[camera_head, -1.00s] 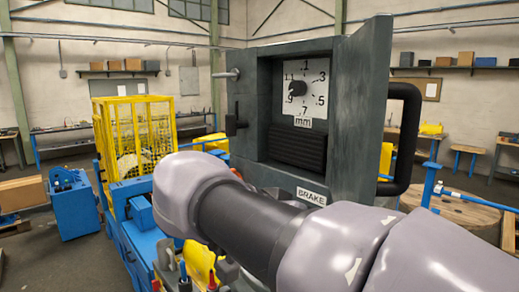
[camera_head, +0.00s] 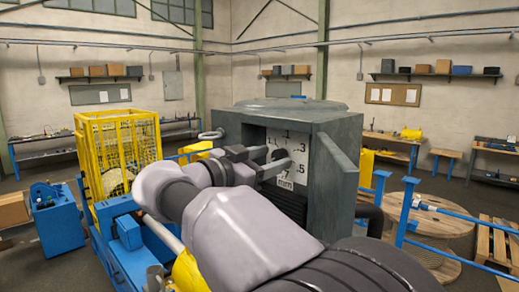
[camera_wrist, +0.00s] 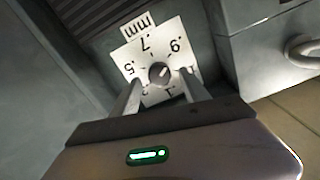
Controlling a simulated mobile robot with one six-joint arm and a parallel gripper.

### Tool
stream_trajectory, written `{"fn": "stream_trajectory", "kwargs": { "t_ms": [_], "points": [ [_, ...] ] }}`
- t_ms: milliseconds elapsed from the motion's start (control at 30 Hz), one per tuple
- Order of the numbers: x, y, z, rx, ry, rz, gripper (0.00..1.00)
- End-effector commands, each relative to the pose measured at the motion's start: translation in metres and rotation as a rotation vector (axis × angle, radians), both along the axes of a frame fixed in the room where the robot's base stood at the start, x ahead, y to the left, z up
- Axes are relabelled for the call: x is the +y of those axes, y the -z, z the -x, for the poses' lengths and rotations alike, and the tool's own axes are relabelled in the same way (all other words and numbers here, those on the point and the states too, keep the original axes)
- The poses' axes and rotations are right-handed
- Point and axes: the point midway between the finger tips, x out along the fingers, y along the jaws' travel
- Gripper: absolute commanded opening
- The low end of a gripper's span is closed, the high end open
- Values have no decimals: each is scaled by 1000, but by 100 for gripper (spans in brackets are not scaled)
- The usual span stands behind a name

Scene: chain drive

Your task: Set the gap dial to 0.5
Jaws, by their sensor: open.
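The gap dial is a white square plate (camera_head: 299,150) with black numbers, set in a recess of a grey cabinet; my arm partly covers it in the head view. In the wrist view the plate (camera_wrist: 130,57) appears upside down, with .9, .7 and .5 readable and "mm" beside it. A round dark knob (camera_wrist: 158,74) sits at its centre; I cannot clearly read where it points. My gripper (camera_wrist: 162,79) is open, its fingers on either side of the knob in this view; contact cannot be told. In the head view my gripper (camera_head: 272,164) is in front of the dial.
The grey cabinet (camera_head: 338,140) has an open door (camera_head: 334,190) on the dial's right. A black vent (camera_head: 292,205) lies below the dial. A handle (camera_wrist: 302,52) shows at the right of the wrist view. A yellow cage (camera_head: 118,150) stands left.

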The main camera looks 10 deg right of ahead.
Motion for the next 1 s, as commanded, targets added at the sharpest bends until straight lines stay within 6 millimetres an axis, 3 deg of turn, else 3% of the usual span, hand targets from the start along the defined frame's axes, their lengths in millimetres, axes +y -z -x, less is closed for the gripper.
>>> {"fn": "stream_trajectory", "kwargs": {
  "t_ms": [167,433,700,1000],
  "points": [
    [-14,-1,-10,0,0,0,53],
    [-16,0,-11,0,0,0,53],
    [-16,0,-11,0,0,0,2],
    [-15,1,-11,20,0,15,0]
  ]
}}
